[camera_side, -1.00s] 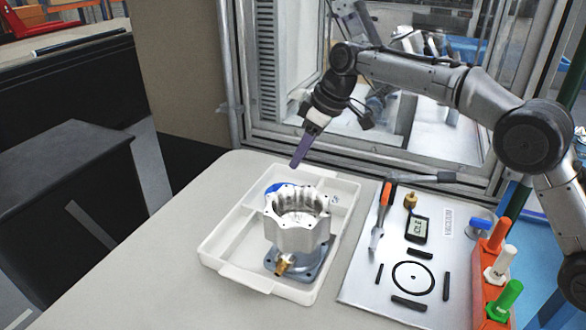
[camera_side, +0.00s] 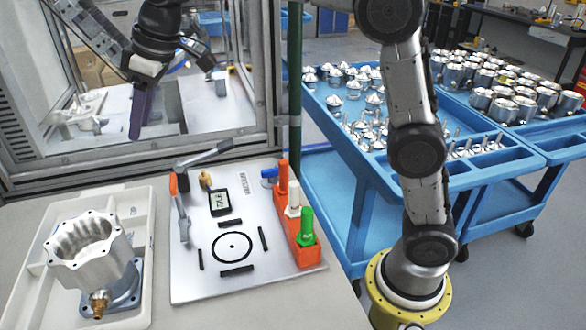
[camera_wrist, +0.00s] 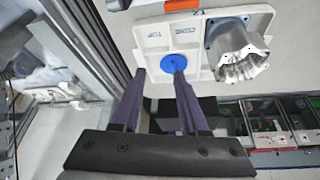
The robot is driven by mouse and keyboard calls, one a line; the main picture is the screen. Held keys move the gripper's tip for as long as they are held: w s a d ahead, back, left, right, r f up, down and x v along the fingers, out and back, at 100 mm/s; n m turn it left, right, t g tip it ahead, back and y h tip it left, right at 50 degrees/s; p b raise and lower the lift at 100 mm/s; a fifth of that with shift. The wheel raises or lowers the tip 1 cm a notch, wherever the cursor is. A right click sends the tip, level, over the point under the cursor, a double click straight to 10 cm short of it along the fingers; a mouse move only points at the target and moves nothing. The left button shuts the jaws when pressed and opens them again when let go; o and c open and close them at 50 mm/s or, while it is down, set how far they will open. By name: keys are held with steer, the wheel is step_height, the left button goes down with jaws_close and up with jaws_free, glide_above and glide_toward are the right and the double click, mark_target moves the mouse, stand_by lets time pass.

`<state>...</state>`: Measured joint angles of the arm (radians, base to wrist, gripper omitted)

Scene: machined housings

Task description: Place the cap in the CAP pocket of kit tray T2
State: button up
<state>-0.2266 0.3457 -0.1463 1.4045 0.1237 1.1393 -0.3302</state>
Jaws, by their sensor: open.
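The white tray (camera_side: 148,222) lies at the left of the bench in the side view and partly out of frame. My gripper (camera_side: 137,136) is raised above and behind the tray, pointing down. In the wrist view its purple fingers (camera_wrist: 160,72) are apart, with nothing held between them.
A silver housing (camera_side: 93,255) with a brass fitting stands in the tray. An orange holder (camera_side: 309,256) carries coloured pegs. A glazed machine frame stands behind.

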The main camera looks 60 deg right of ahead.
steer(key=s+d+m, duration=0.1)
steer(key=s+d, duration=0.2)
steer(key=s, duration=0.3)
steer(key=s+d+m+t+h, duration=0.1)
steer(key=s+d, duration=0.3)
steer(key=s, duration=0.2)
steer(key=s+d+m, duration=0.1)
steer(key=s+d, duration=0.2)
steer(key=s, duration=0.4)
steer(key=s+d+f+m+h, duration=0.1)
steer(key=s+d+f+m, duration=0.2)
steer(key=s+f, duration=0.6)
steer(key=s, duration=0.4)
steer(key=shift+d+f, duration=0.25)
steer(key=shift+d, duration=0.1)
steer(key=shift+s, duration=0.1)
